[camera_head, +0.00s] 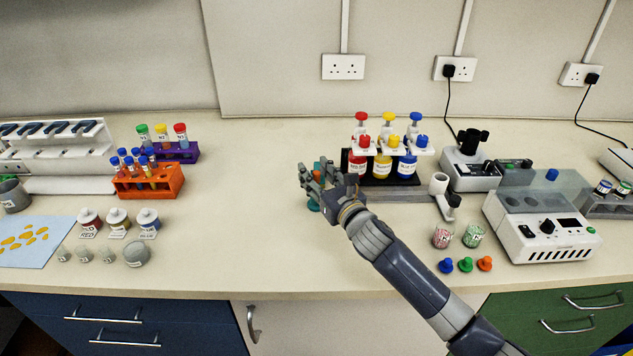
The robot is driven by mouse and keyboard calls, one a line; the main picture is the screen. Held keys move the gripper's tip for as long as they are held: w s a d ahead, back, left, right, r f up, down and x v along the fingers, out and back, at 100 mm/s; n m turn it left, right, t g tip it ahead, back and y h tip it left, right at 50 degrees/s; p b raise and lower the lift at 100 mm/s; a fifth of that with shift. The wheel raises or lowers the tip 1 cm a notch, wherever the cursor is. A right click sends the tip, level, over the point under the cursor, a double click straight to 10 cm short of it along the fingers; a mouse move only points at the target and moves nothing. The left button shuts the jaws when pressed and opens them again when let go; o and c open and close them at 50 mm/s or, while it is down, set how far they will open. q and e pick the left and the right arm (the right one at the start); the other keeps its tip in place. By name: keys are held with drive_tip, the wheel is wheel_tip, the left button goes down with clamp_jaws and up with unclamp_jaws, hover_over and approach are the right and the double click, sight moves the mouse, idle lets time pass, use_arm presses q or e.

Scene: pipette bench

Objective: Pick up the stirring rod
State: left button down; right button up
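My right arm reaches in from the lower right, and my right gripper (309,181) is over the middle of the bench, just left of the dark bottle stand. A small teal piece (313,206) shows under the gripper. A bit of orange and teal shows behind its fingers. The gripper hides most of whatever is there, and I cannot tell whether it is touching or held. I cannot make out a stirring rod clearly. My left gripper is not in view.
A dark stand holds red, yellow and blue dispenser bottles (382,166) right of the gripper. A white device with a knob (541,224) stands at the right. Orange (150,183) and purple (186,155) tube racks stand at the left. The bench between them and my gripper is clear.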

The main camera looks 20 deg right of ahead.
drive_tip(key=c, duration=0.9)
